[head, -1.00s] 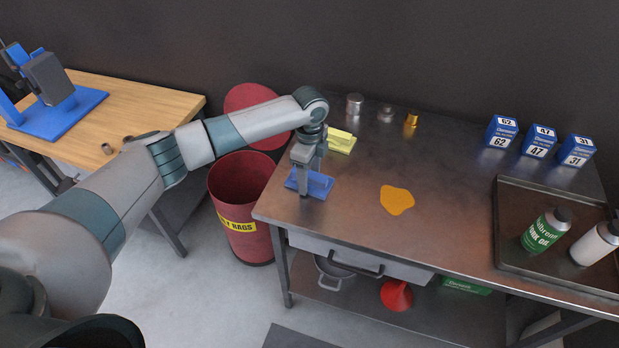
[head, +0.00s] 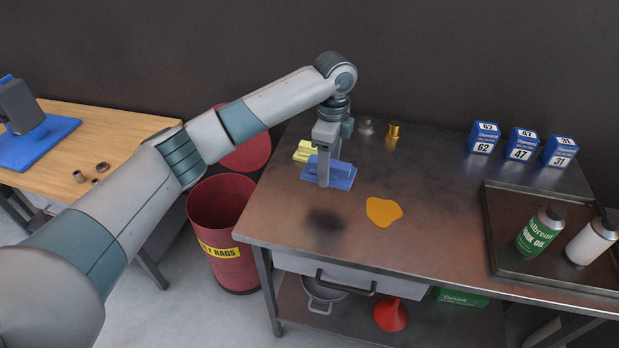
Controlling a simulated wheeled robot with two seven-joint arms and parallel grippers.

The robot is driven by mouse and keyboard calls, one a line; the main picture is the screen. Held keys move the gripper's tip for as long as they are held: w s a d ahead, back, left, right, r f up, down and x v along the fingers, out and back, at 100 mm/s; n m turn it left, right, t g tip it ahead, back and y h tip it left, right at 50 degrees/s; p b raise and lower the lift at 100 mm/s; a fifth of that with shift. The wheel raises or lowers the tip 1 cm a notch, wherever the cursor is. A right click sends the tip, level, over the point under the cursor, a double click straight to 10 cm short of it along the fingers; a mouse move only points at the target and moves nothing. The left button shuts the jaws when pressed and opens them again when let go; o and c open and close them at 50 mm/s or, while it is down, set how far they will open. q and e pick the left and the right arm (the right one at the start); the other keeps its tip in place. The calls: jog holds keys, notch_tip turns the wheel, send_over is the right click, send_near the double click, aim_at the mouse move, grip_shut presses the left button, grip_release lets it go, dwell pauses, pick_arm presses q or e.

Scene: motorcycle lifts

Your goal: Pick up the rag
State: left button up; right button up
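A blue folded rag (head: 343,178) hangs in my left gripper (head: 323,182), above the steel workbench (head: 440,205). A dark shadow lies on the bench top below it, apart from the rag. The gripper's fingers come down onto the rag from above and look shut on it; the far finger is hidden. A yellow folded cloth (head: 304,151) lies on the bench behind and to the left, partly hidden by the gripper. My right gripper is not in view.
An orange puddle (head: 383,212) lies on the bench. Blue boxes (head: 521,144) and a tray (head: 500,262) with bottles stand at the right. Small metal parts (head: 393,134) stand behind. A red bin (head: 222,215) with its lid open stands left of the bench.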

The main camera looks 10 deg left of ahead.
pick_arm(q)
jog(key=shift+w+d+r, duration=0.15)
jog(key=shift+d+r, duration=0.2)
jog(key=shift+d, duration=0.2)
jog(key=shift+w+d+r, duration=0.1)
jog(key=shift+d+r, duration=0.25)
jog(key=shift+d, duration=0.2)
jog(key=shift+s+a+r+n, duration=0.1)
jog(key=shift+s+a+n, duration=0.5)
jog(key=shift+n, duration=0.3)
jog(key=s+a+n, duration=0.5)
jog(key=s+n, duration=0.4)
jog(key=s, duration=0.2)
jog(key=s+a+n, duration=0.6)
jog(key=s+n, duration=0.2)
jog(key=s, duration=0.3)
jog(key=shift+a+r+n, duration=0.15)
jog(key=shift+a+n, duration=0.15)
jog(key=shift+n, duration=0.1)
jog(key=shift+s, duration=0.1)
